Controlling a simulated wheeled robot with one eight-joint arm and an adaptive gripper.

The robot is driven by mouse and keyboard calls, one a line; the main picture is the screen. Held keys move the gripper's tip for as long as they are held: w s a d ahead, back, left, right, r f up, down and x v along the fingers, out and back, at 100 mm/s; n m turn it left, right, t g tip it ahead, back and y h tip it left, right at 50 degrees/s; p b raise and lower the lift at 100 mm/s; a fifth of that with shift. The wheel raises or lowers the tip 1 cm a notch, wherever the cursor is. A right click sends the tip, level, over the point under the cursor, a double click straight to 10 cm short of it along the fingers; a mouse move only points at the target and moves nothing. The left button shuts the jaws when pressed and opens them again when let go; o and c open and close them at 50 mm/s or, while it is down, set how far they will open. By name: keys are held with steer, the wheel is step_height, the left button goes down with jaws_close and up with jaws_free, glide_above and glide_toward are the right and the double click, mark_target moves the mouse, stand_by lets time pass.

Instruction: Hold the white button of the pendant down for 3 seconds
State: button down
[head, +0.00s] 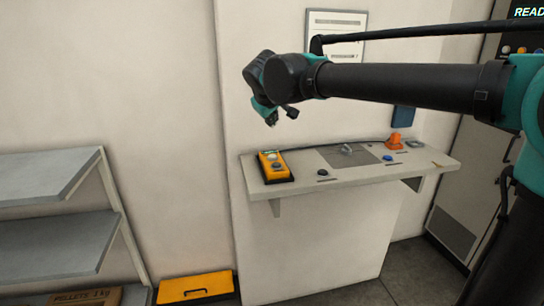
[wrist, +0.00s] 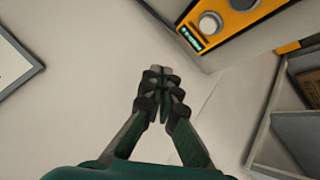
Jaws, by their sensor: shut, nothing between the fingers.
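The orange pendant (head: 266,171) lies at the left end of the wall shelf in the head view, with round buttons on its face. In the wrist view the pendant (wrist: 234,32) is at the top right, with a small green-lit display.
The wall shelf (head: 322,186) also carries an orange cone-like item (head: 396,144), small dark and blue knobs, and a grey plate with a handle. Grey shelving (head: 50,240) stands at the left. A yellow case (head: 195,287) is on the floor. The space above the pendant is clear.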

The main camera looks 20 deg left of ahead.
mark_target(272, 157)
steer(key=shift+f, duration=4.3)
steer(key=shift+f, duration=0.2)
steer(key=shift+f, duration=0.2)
steer(key=shift+f, duration=0.4)
stand_by(1.4)
steer(key=shift+r, duration=0.8)
steer(key=shift+r, duration=2.5)
